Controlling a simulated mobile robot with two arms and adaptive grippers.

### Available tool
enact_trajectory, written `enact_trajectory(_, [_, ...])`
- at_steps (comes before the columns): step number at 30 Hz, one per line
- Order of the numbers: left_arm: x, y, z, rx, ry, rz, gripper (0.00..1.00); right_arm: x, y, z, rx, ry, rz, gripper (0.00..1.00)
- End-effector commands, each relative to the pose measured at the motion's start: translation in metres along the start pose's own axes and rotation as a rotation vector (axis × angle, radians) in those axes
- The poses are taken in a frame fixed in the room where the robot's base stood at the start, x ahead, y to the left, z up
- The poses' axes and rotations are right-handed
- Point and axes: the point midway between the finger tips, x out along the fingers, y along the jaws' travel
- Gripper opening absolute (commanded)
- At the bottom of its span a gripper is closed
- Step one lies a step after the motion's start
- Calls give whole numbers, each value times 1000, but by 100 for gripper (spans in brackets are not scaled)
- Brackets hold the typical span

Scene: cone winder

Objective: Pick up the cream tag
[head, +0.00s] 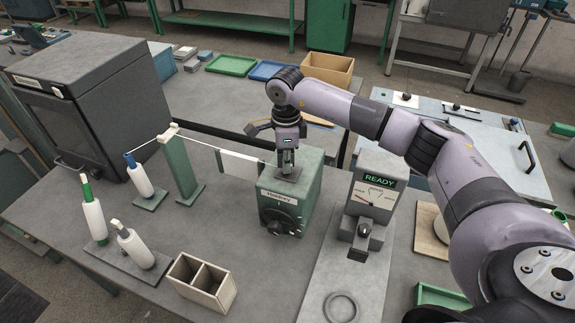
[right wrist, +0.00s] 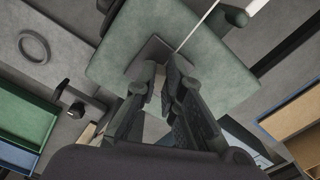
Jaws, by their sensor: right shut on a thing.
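My right gripper (head: 288,168) is pointed down at the top of the green machine box (head: 309,192), just over a dark square plate (head: 289,175). In the right wrist view the gripper (right wrist: 163,70) has its fingers close together, and a small pale cream piece (right wrist: 156,92) shows between them. I take it for the cream tag; most of it is hidden by the fingers. The fingertips are at or just above the dark plate (right wrist: 150,55); I cannot tell whether the tag touches it. My left gripper is not in view.
A green post (head: 180,170), several yarn cones and an open divided box (head: 201,284) stand further left. The gauge marked READY (head: 374,196) stands close on the right.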

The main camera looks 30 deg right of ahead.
Motion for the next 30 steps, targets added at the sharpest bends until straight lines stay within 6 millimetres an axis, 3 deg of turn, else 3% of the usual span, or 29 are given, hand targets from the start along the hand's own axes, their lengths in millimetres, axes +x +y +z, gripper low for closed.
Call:
enact_trajectory(5, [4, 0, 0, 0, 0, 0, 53, -7, -1, 0, 1, -1, -2, 0])
enact_trajectory(11, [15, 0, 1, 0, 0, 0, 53, -35, -1, 0, 0, -3, -5, 0])
enact_trajectory(19, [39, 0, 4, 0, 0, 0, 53, -113, -1, 1, 0, -5, -8, 0])
enact_trajectory(24, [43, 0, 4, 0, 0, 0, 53, -161, -1, 0, 1, -1, -5, 0])
enact_trajectory(30, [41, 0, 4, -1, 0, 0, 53, -190, 0, 0, 0, 0, -2, 0])
